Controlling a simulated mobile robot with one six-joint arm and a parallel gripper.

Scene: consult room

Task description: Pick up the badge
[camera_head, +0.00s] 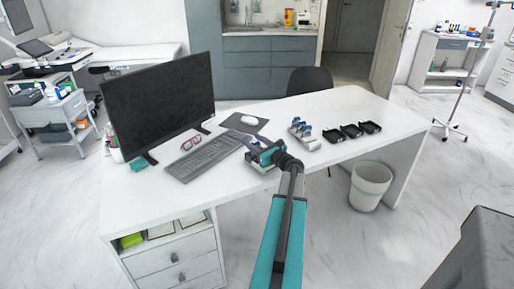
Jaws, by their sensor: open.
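I cannot make out the badge for certain at this size. My gripper (256,150) is low over the white desk (190,195), just right of the keyboard. It is open, and my arm comes up to it from the bottom of the view. A small pale object with dark parts shows partly under and beside the gripper. The gripper hides much of it, so I cannot tell what it is or whether they touch.
A monitor (158,104), a keyboard (205,157) and red glasses (188,143) are at the left. A mouse (249,120) lies on a dark pad. A white rack (304,134) and small black trays (352,131) are at the right. A bin (370,186) stands below.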

